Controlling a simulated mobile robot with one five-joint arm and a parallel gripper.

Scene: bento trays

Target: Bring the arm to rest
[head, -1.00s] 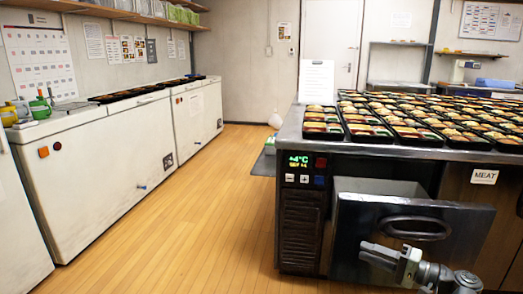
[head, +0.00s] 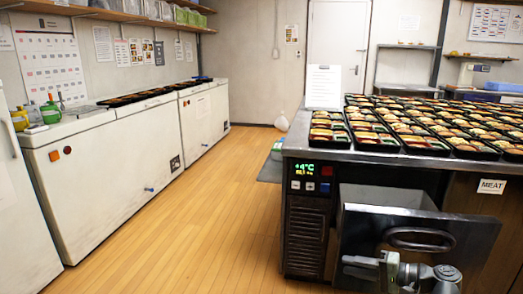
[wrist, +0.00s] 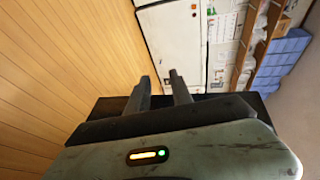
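My arm shows low at the right in the head view, in front of the open dark drawer (head: 365,225) of the counter. My gripper (head: 348,267) is at the left end of that arm, below the drawer handle (head: 418,240). I cannot tell in the head view whether it touches the drawer. In the wrist view my gripper (wrist: 160,82) has its two dark fingers apart, with nothing between them. The wrist view is tilted, with the wooden floor on its left.
Many filled bento trays (head: 415,125) stand on the counter (head: 310,148) at the right. White chest freezers (head: 105,165) line the left wall. The wooden floor (head: 205,215) between is clear.

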